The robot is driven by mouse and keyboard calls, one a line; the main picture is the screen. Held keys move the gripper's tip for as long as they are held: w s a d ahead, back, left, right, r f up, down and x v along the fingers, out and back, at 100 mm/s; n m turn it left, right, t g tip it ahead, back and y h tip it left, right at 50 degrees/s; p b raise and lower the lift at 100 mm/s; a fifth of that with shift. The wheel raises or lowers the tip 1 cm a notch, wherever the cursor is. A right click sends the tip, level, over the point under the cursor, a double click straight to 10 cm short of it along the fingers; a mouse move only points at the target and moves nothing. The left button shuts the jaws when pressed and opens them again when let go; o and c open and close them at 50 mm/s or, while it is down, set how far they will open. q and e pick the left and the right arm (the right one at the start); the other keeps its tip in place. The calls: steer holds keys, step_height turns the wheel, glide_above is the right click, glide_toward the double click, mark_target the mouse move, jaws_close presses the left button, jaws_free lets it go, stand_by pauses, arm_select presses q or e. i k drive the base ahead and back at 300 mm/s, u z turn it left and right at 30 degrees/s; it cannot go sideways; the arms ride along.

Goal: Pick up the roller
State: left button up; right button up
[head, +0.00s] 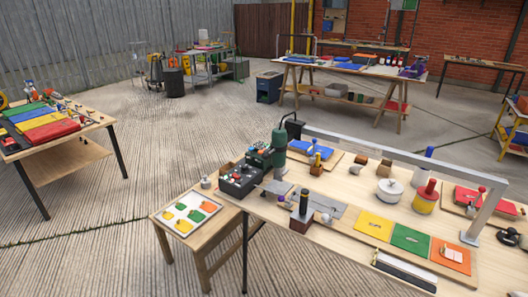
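I cannot tell for certain which thing is the roller; the small tools are hard to make out. On the near wooden table (335,228), a dark cylinder (303,203) stands upright on a brown block. A black rounded thing (508,237) lies at the right edge of the view. A small tool with a pale round end (326,218) rests by a grey plate. Neither of my grippers is in view.
The near table also holds a green and black machine (278,150), a white lidded pot (388,191), coloured sheets (410,238) and a grey overhead bar (385,153). A low side table (162,217) adjoins it. Open floor (130,150) lies to the left.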

mark_target(302, 213)
steer(key=z, duration=1)
steer(key=k, duration=0.5)
steer(key=z, duration=0.55)
steer(key=i, duration=1.6)
steer(key=u, duration=0.55)
